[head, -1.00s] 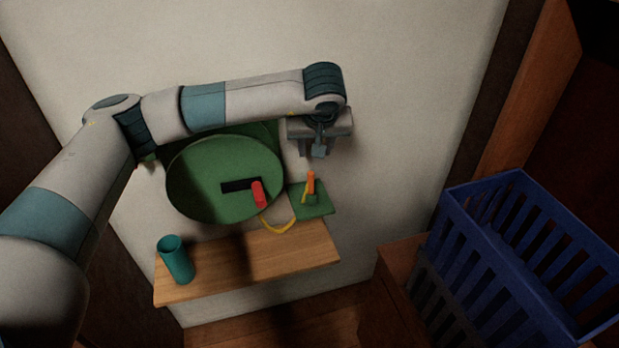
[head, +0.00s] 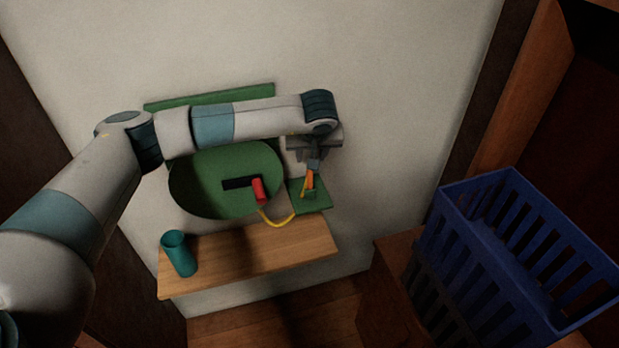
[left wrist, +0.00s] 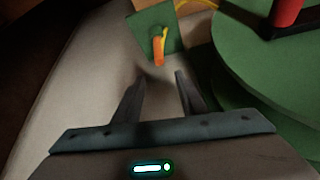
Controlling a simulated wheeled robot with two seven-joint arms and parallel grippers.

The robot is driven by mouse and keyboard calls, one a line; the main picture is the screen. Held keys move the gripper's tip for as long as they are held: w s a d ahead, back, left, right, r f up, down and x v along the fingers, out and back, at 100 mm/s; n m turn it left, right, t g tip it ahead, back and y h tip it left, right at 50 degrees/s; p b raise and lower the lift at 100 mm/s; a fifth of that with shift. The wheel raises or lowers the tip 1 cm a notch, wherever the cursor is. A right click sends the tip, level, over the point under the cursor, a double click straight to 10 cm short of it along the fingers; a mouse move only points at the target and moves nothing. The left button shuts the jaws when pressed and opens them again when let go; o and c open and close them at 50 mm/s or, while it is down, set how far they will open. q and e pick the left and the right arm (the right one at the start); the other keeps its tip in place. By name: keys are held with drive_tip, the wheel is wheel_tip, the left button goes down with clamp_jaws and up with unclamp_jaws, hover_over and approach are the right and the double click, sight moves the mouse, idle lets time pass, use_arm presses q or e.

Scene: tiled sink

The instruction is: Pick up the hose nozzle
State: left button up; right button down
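The hose nozzle (head: 309,180) is orange and stands on a small green wall bracket (head: 322,199), with a yellow hose (head: 280,224) running from it toward the green reel. In the left wrist view the nozzle (left wrist: 159,50) lies just beyond the fingertips, roughly midway between them. My left gripper (head: 312,164) is just above the nozzle in the head view. In the left wrist view its two fingers (left wrist: 161,80) are apart with nothing between them. Whether a fingertip touches the nozzle cannot be told. My right gripper is not in view.
A round green hose reel (head: 215,200) with a red handle (head: 259,191) is beside the bracket. A wooden shelf (head: 255,258) below holds a teal cup (head: 179,254). A blue crate (head: 490,262) stands at the right. Bare wall lies right of the bracket.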

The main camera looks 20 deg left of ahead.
sight(310, 182)
use_arm(q)
drive_tip(key=shift+p+x, duration=0.8)
drive_tip(key=shift+x, duration=1.7)
drive_tip(key=f+p, duration=0.1)
drive_tip(key=f, duration=0.1)
drive_tip(key=w+f+p, duration=0.1)
drive_tip(key=f+p, duration=0.1)
drive_tip(key=shift+a, duration=0.15)
drive_tip(key=shift+w+a+f, duration=0.15)
drive_tip(key=shift+w+f, duration=0.1)
drive_tip(key=shift+f, duration=0.3)
clamp_jaws()
